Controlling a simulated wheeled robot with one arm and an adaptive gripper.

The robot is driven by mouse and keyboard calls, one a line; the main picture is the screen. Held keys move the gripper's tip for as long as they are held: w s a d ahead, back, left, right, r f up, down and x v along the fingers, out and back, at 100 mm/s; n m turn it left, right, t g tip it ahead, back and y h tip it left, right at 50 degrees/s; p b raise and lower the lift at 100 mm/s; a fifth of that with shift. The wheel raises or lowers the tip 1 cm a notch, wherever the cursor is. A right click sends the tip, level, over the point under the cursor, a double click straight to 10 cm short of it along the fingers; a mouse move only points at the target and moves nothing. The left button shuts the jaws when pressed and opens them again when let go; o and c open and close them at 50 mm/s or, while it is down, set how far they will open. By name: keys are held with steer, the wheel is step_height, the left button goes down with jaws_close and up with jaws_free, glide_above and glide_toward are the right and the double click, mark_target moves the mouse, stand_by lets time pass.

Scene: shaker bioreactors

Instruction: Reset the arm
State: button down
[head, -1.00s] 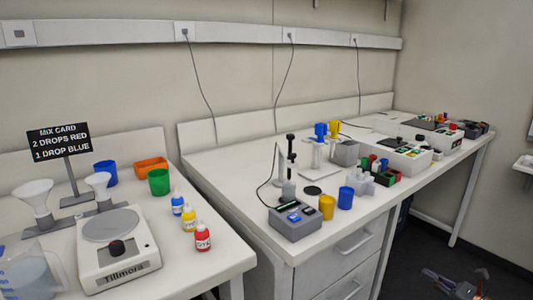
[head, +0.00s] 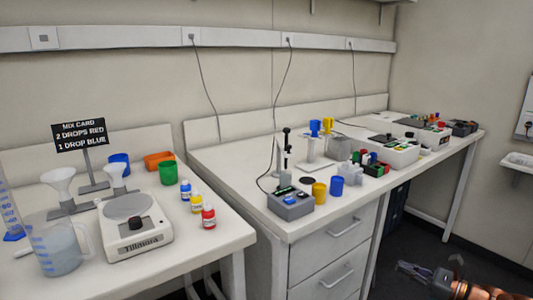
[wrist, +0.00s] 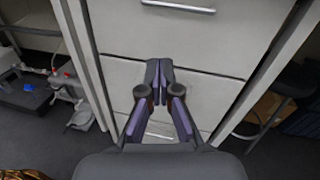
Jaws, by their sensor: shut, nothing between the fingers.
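My gripper (head: 415,270) is at the lower right of the head view, low over the dark floor and in front of the benches. In the wrist view my gripper (wrist: 158,75) points toward the white drawer fronts (wrist: 190,102) under the bench. Its fingertips meet and nothing is between them. Part of my orange-brown arm shows behind it in the head view.
The left bench holds a balance (head: 133,225), dropper bottles (head: 208,216), a beaker (head: 60,248) and cups. The right bench (head: 235,165) holds a small grey device (head: 290,204), a yellow cup (head: 319,193) and other equipment. Open floor (head: 455,235) lies around my gripper.

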steer(key=a+r+n+g+y, duration=0.1)
steer(key=a+r+n+g, duration=0.2)
steer(key=a, duration=0.3)
steer(key=a+r+n+g+y, duration=0.1)
steer(key=a+r+n+g, duration=0.15)
steer(key=a, duration=0.45)
steer(key=s+a+r+n+g+h, duration=0.2)
steer(key=s+a+n+g+h, duration=0.2)
steer(key=s+a+n+g, duration=1.05)
steer(key=s+d+f+n+t+h, duration=0.1)
steer(key=s+n+h, duration=0.15)
steer(key=s, duration=0.45)
steer(key=s+d+f+n+t+h, duration=0.15)
steer(key=s+h, duration=0.25)
steer(key=s, duration=0.4)
steer(key=s+f+n+t+h, duration=0.1)
steer(key=s+n+t+h, duration=0.1)
steer(key=s+h, duration=0.35)
step_height(320, 180, up, 19)
steer(key=s+y+p, duration=0.1)
steer(key=p, duration=1.6)
steer(key=shift+f+t+y, duration=0.2)
steer(key=shift+t+y, duration=0.15)
steer(key=shift+y, duration=0.05)
steer(key=shift+s, duration=0.1)
